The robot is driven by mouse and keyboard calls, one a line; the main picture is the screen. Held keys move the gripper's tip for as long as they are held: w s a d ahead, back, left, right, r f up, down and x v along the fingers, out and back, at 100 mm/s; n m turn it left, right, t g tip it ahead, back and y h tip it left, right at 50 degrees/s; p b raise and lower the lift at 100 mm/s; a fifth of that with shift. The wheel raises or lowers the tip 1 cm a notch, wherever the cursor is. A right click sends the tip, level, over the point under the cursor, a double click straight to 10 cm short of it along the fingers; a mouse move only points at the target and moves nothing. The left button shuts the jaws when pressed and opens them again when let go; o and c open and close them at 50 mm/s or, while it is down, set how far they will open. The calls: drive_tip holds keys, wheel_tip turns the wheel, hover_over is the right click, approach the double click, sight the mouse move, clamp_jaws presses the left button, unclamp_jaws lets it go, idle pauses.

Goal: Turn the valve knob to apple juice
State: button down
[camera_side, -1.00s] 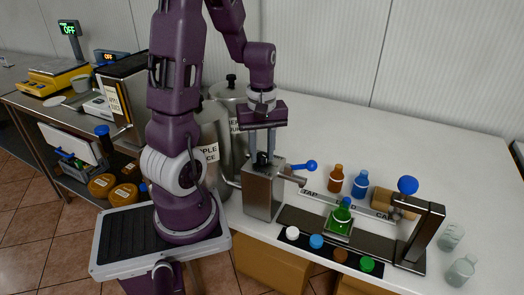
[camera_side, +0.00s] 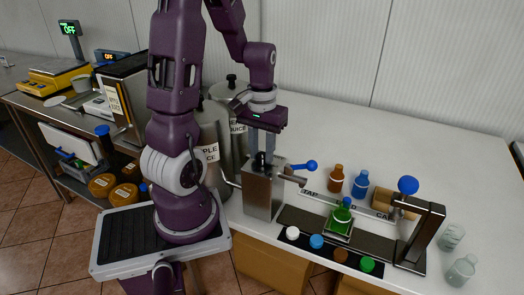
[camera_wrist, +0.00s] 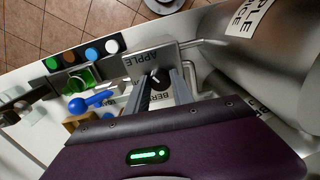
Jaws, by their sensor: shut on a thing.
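The black valve knob (camera_side: 261,160) stands on top of a metal valve box (camera_side: 259,193). In the wrist view the knob (camera_wrist: 160,80) sits between the labels APPLE (camera_wrist: 140,58) and BERRY (camera_wrist: 160,97), the second partly covered. A small pale mark shows on the knob; I cannot tell surely which label it points at. My gripper (camera_side: 263,153) points straight down from above, its two fingers shut on the knob. In the wrist view the fingers of my gripper (camera_wrist: 158,83) lie on either side of it. A blue-ended lever (camera_side: 306,166) sticks out from the box's right side.
Metal juice tanks (camera_side: 207,165) stand behind and left of the box. Brown (camera_side: 336,178) and blue (camera_side: 360,184) bottles stand behind. A blue-knobbed press (camera_side: 425,228) is farther right.

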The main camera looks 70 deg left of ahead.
sight(262, 155)
idle(0.3)
drive_tip(key=c, duration=1.1)
unclamp_jaws()
wheel_tip(262, 155, up, 7)
drive_tip(key=shift+r, duration=0.1)
drive_tip(key=s+d+r+m+t, duration=0.2)
drive_tip(key=d+r+m, duration=0.2)
drive_tip(key=d, duration=0.5)
drive_tip(key=s+d+r+m+t, duration=0.3)
drive_tip(key=d+r+m, duration=0.1)
drive_tip(key=d, duration=0.5)
drive_tip(key=shift+s+d+m+t, duration=0.25)
drive_tip(key=shift+s+m+t, duration=0.05)
drive_tip(key=shift+s, duration=0.05)
